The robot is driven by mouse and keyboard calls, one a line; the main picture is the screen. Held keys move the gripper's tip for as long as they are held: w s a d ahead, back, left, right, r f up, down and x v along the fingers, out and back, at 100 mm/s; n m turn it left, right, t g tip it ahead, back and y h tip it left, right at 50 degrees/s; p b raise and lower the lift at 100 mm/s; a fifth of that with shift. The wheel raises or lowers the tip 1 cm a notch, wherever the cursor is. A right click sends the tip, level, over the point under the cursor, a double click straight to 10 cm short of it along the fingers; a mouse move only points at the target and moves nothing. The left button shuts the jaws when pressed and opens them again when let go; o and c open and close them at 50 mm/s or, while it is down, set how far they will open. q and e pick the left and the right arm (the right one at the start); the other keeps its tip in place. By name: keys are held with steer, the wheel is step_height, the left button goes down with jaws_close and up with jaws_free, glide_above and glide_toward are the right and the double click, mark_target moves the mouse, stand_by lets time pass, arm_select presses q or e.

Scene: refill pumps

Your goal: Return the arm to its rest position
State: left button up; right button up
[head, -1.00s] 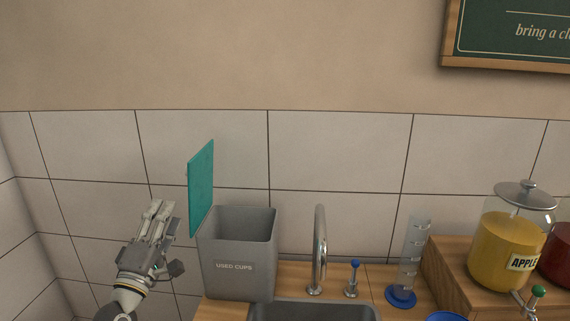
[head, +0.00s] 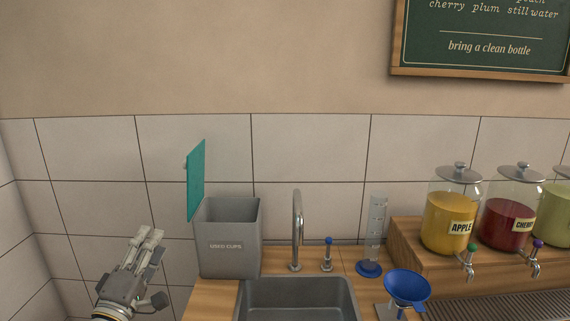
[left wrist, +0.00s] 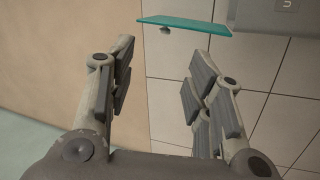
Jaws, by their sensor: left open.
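My left gripper (head: 147,240) is at the lower left of the head view, left of the used cups bin and apart from it. It is open. In the left wrist view its two fingers (left wrist: 160,85) stand apart with nothing between them. The wall tiles and the teal panel show beyond them. My right gripper is in neither view.
The grey used cups bin (head: 230,245) with its upright teal panel (head: 196,180) stands at the counter's left end. The sink (head: 298,300), faucet (head: 297,230), measuring cylinder (head: 376,235), blue funnel (head: 407,287) and juice dispensers (head: 450,220) stand to its right.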

arm_select(q)
steer(key=s+d+f+m+g+h, duration=0.1)
steer(key=s+d+f+m+g, duration=0.4)
steer(key=f, duration=0.5)
steer(key=s+d+f+m+g+h, duration=0.1)
steer(key=s+d+f+m+g, duration=0.4)
steer(key=f, duration=0.5)
steer(key=s+a+f+m+g+y, duration=0.1)
steer(key=s+f+m+g+y, duration=0.25)
steer(key=s, duration=0.85)
steer(key=s+f+m+g+y, duration=0.15)
steer(key=s+f+g, duration=0.25)
steer(key=s+f, duration=0.55)
steer(key=s+f+m+g+b, duration=0.1)
steer(key=s+f, duration=0.1)
steer(key=f, duration=1)
steer(key=s+f+g, duration=0.1)
steer(key=s+f, duration=0.1)
steer(key=f, duration=1)
steer(key=s+a+f, duration=0.3)
steer(key=s+f, duration=1.4)
steer(key=shift+a+f+g+b, duration=0.2)
steer(key=shift+g+b, duration=0.15)
steer(key=shift+b, duration=0.05)
